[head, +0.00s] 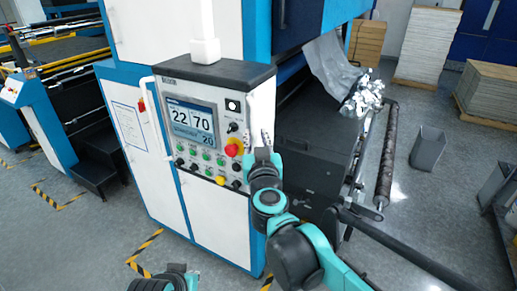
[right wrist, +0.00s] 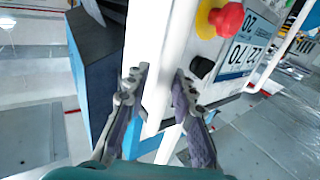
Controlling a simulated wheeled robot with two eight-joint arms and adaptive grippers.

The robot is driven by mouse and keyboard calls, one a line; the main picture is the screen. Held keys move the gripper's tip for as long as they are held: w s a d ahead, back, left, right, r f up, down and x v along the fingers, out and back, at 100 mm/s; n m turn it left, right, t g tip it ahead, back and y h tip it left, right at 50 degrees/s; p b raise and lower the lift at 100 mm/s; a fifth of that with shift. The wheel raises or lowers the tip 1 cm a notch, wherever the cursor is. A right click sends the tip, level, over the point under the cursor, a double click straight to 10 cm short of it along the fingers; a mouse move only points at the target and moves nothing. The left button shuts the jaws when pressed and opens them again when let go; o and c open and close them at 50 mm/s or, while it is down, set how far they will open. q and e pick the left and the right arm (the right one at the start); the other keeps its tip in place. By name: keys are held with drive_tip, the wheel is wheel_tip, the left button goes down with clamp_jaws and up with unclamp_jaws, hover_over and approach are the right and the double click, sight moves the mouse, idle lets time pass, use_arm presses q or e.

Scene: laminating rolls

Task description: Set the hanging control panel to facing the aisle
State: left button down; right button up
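The control panel (head: 206,118) hangs from a white post (head: 202,22) in front of the machine. Its screen, buttons and red stop knob (head: 234,147) face the camera, turned slightly left. A white handle (head: 156,116) runs down its left side. My right gripper (head: 260,138) is at the panel's right side. In the right wrist view, my right gripper (right wrist: 160,82) has its fingers apart, one on each side of a white upright bar (right wrist: 158,60) at the panel's edge. I cannot tell whether they touch it. Only part of my left arm shows at the bottom; its fingers are not visible.
The white and blue machine cabinet (head: 190,210) stands close behind the panel. A dark roller (head: 386,155) and a grey bin (head: 428,147) are at right. Stacked sheets (head: 488,90) stand at the back right. Grey floor lies open at front left.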

drive_tip(key=s+d, duration=0.1)
drive_tip(key=s, duration=1)
drive_tip(key=shift+d, duration=0.25)
drive_tip(key=s+d+f+n+g+y+b, duration=0.1)
drive_tip(key=s+f+n+g+y+b, duration=0.1)
drive_tip(key=f+b, duration=0.9)
drive_tip(key=s+d+f+n+g+y+b, duration=0.15)
drive_tip(key=f+b, duration=0.55)
drive_tip(key=f, duration=0.8)
drive_tip(key=s+d+f+m+g+h+b, duration=0.1)
drive_tip(key=s+d+f+g+h+b, duration=0.1)
drive_tip(key=d+f, duration=0.3)
drive_tip(key=s+d+f+m+g+h+b, duration=0.2)
drive_tip(key=s+d+f+g+b, duration=0.1)
drive_tip(key=f, duration=1.1)
drive_tip(key=s+d+f+m+g+h+b, duration=0.2)
drive_tip(key=s+d+f+b, duration=0.3)
drive_tip(key=d+f, duration=0.3)
drive_tip(key=shift+d+f+b, duration=0.2)
drive_tip(key=shift+f+b, duration=0.4)
drive_tip(key=shift+f, duration=0.3)
drive_tip(key=shift+s, duration=0.1)
